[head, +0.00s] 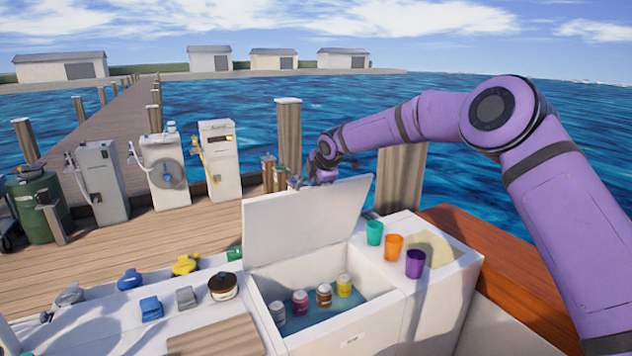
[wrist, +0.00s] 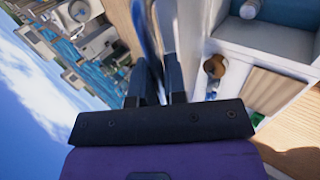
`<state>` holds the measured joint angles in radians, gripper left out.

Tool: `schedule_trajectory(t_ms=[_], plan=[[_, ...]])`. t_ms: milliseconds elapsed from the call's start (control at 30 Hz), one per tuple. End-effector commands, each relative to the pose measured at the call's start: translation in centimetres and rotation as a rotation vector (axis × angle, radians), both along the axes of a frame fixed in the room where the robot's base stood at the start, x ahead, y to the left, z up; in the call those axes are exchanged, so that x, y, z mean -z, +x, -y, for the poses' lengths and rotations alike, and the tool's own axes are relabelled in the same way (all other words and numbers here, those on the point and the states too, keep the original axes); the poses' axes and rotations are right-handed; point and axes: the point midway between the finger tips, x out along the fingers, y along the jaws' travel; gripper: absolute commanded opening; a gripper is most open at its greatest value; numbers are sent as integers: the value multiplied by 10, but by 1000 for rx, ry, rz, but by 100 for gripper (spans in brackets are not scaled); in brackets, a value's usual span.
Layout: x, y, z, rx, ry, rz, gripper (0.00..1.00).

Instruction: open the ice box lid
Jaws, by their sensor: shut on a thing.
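The ice box (head: 362,333) stands in the counter at the centre of the head view. Its white lid (head: 305,222) is raised and stands steeply tilted at the back, so the inside shows. Several jars, among them a yellow one (head: 344,285), stand inside. My gripper (head: 318,177) is at the top edge of the lid and shut on it; the fingertips are small and partly hidden there. In the wrist view my gripper fingers (wrist: 157,80) close around a thin edge, seen nearly end-on and blurred.
Green (head: 375,232), orange (head: 393,247) and purple (head: 415,263) cups stand on the counter right of the box. A wooden post (head: 400,178) rises behind.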

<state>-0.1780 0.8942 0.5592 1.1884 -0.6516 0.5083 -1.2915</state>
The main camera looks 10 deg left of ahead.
Motion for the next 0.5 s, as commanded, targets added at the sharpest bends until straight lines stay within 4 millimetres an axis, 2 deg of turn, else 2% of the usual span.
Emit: schedule_trajectory(t_ms=[267, 300, 367, 400, 500], plan=[[0, 0, -1, 1, 3, -2, 0], [0, 0, -1, 1, 3, -2, 19], [0, 0, -1, 1, 3, -2, 33], [0, 0, -1, 2, 2, -1, 37], [0, 0, -1, 1, 2, -1, 37]])
